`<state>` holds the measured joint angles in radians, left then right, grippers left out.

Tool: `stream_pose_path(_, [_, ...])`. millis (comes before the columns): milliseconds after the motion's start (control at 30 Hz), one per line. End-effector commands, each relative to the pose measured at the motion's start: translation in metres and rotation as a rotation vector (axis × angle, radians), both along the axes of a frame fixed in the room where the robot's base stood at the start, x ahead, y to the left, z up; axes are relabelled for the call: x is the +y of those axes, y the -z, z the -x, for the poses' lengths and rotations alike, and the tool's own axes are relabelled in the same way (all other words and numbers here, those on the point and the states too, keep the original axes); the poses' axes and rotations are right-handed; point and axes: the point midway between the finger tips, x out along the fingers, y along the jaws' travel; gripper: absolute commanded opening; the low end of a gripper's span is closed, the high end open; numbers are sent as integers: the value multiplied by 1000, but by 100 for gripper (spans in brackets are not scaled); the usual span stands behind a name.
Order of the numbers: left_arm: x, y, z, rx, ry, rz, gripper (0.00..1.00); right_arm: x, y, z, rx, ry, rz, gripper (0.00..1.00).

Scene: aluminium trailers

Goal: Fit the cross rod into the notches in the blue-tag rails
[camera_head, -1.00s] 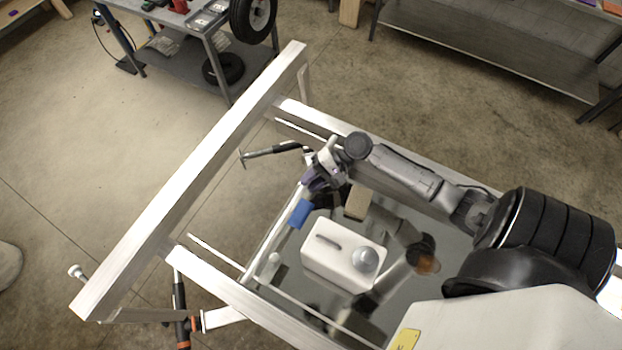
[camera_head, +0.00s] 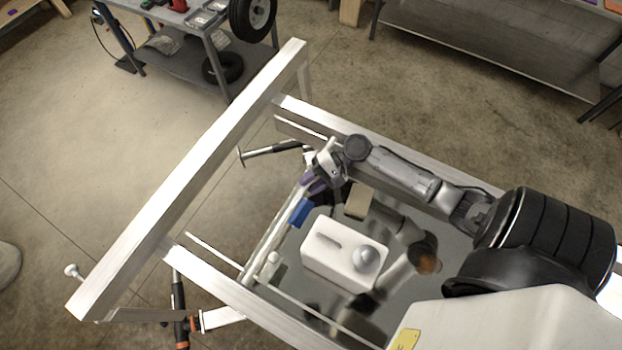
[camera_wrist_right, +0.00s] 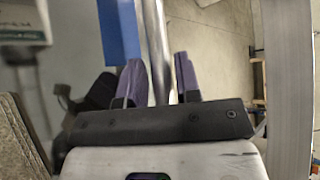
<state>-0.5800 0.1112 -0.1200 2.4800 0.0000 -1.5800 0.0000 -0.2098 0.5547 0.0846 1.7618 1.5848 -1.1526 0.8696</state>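The cross rod (camera_head: 262,240) is a pale metal bar lying across between the two long side beams of the trailer frame. My right gripper (camera_head: 311,184) is at the rod's upper end in the head view. In the right wrist view the rod (camera_wrist_right: 157,50) runs between the two purple fingers (camera_wrist_right: 160,82), which appear to close against its sides. A blue tag (camera_head: 300,211) is beside the rod, close to the gripper; it also shows in the wrist view (camera_wrist_right: 118,35). A thin rail (camera_head: 213,250) runs along the lower beam. The notches are too small to make out. My left gripper is not in view.
A white box (camera_head: 340,262) with a round grey knob sits right of the rod. The trailer's wide crossbeam (camera_head: 190,180) lies to the left. A tan block (camera_head: 358,201) is near my right arm. A cart (camera_head: 185,60) stands at the back.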

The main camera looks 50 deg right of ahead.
Motion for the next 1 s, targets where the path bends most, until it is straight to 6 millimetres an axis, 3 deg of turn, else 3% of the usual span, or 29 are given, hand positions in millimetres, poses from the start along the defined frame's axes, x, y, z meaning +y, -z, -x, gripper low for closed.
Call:
stream_pose_path(200, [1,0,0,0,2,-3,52,0,0,0,1,-1,1,52])
stream_pose_path(567, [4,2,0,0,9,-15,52,-7,-2,3,2,1,4,52])
stream_pose_path(1000, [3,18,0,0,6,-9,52,-70,-40,34,1,0,5,52])
